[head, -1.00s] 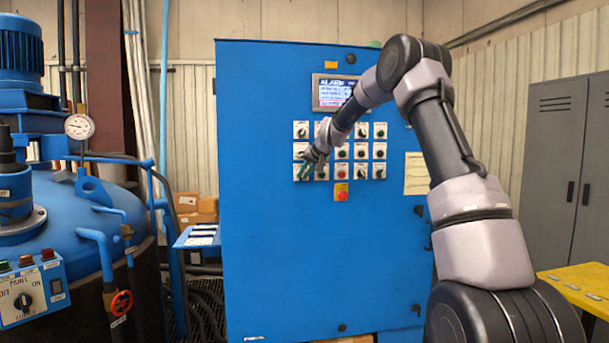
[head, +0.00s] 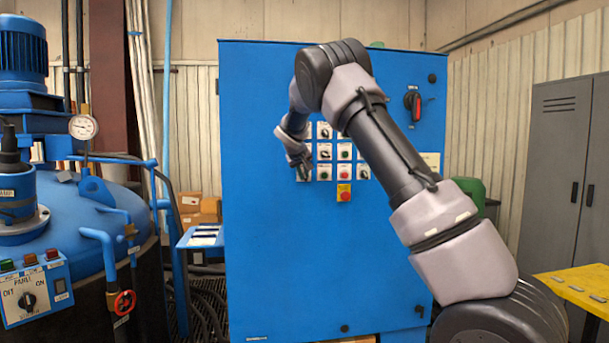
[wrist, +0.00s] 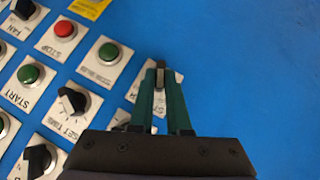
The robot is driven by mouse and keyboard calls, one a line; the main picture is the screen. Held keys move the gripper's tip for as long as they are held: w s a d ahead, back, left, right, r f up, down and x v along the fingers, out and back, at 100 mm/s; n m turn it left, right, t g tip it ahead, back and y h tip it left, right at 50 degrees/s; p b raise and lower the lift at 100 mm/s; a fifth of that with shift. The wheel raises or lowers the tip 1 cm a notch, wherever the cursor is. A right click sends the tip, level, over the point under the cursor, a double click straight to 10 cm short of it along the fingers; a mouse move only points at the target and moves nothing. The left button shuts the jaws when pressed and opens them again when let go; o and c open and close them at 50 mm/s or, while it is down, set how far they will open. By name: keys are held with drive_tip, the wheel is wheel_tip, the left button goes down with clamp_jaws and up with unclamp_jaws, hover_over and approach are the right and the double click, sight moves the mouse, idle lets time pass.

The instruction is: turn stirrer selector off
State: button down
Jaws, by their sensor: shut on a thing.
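My gripper (head: 303,174) is at the lower left corner of the button panel on the blue cabinet (head: 270,260). In the wrist view its two green fingers (wrist: 160,72) are shut on a small dark selector knob (wrist: 160,66). I take this knob for the stirrer selector; its white label plate (wrist: 124,97) is mostly hidden by the fingers and its words cannot be read. The knob's exact angle is hard to tell. In the head view my gripper and wrist cover the knob.
Beside the held knob in the wrist view are a green button (wrist: 109,52), a red stop button (wrist: 64,29), a green start button (wrist: 31,74) and a black selector (wrist: 71,101). A red emergency button (head: 345,196) sits below the panel. Blue tank (head: 85,205) stands left.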

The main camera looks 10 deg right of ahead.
drive_tip(key=shift+f+h, duration=0.1)
drive_tip(key=shift+h, duration=0.3)
drive_tip(key=shift+n, duration=0.3)
drive_tip(key=c, duration=0.9)
unclamp_jaws()
drive_tip(key=v, duration=1)
drive_tip(key=shift+s+a, duration=0.25)
drive_tip(key=shift+s, duration=0.1)
